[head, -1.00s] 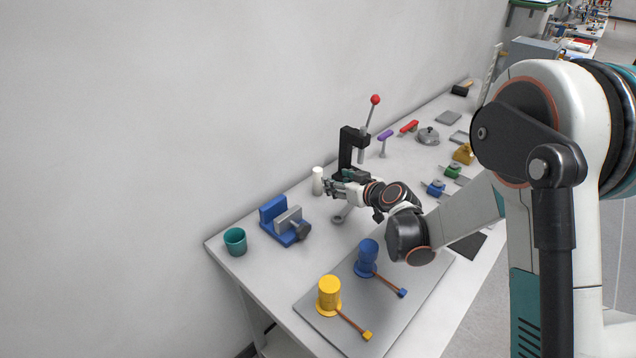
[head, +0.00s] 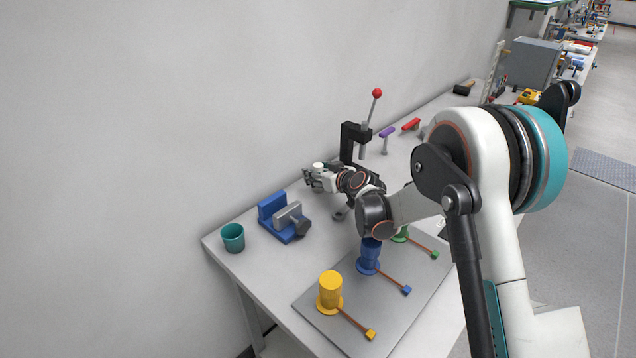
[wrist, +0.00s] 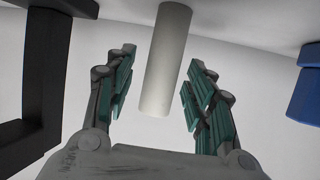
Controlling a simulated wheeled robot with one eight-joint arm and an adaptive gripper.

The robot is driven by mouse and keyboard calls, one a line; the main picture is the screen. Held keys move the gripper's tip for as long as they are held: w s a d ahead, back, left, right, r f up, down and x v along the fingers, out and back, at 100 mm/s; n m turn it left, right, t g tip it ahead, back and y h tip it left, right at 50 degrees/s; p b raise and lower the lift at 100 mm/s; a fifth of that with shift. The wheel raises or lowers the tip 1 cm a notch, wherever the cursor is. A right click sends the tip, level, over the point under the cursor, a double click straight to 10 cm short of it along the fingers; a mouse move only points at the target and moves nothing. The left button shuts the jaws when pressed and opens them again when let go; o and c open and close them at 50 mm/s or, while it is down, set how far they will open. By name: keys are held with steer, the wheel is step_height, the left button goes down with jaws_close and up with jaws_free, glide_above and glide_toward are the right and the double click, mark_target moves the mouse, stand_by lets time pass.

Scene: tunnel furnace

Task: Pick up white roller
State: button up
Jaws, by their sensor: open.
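The white roller (wrist: 167,58) is a plain upright cylinder on the white table, seen in the wrist view running down between the two fingers. My gripper (wrist: 158,85) is open, with a finger on each side of the roller and visible gaps to both. In the head view my gripper (head: 312,178) is at the roller's place beside the black press, and it hides most of the roller.
A black press (head: 352,140) with a red-knobbed lever stands just behind my gripper. A blue vise (head: 275,212) is at the front left, near a teal cup (head: 233,238). A grey plate (head: 330,325) carries yellow, blue and green cylinders. The wall is close behind.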

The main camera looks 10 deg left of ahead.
steer(key=shift+w+a, duration=0.1)
steer(key=shift+w, duration=0.05)
steer(key=shift+c, duration=0.5)
jaws_close()
steer(key=shift+r, duration=0.1)
